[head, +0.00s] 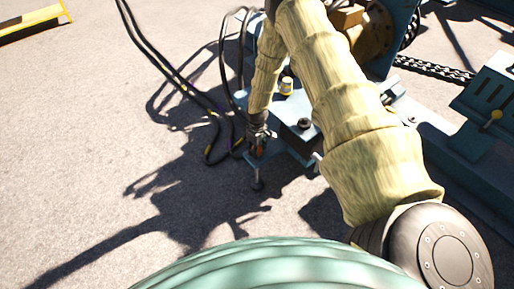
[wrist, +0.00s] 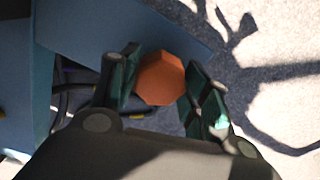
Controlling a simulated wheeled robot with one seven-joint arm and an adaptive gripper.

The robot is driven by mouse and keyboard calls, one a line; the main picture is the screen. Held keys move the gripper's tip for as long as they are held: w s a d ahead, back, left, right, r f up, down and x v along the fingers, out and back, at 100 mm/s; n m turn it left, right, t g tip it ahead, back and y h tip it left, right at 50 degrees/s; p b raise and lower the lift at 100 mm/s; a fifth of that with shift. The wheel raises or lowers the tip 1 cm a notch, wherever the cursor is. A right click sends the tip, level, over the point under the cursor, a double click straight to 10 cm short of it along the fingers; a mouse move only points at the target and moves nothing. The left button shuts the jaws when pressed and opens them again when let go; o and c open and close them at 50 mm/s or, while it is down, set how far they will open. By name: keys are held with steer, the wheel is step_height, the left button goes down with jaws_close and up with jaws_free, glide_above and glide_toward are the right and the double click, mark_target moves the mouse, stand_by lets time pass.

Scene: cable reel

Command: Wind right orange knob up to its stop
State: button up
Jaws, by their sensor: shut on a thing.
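The orange knob (wrist: 161,79) shows in the wrist view as a many-sided orange cap. My gripper (wrist: 160,84) has one dark green-padded finger on each side of it and is shut on it. In the head view my gripper (head: 257,141) points down at the corner of the blue machine base (head: 262,180).
Black cables (head: 188,92) hang and loop on the ground left of my gripper. The blue machine with a chain (head: 435,70) fills the right side. A yellow barrier (head: 35,20) lies at the far left. The pavement at left is open, with shadows across it.

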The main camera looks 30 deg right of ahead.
steer(key=n, duration=0.3)
steer(key=shift+n, duration=0.3)
steer(key=shift+n+p, duration=0.4)
steer(key=shift+n, duration=1.3)
steer(key=o, duration=1)
steer(key=shift+c, duration=0.2)
step_height(320, 180, up, 12)
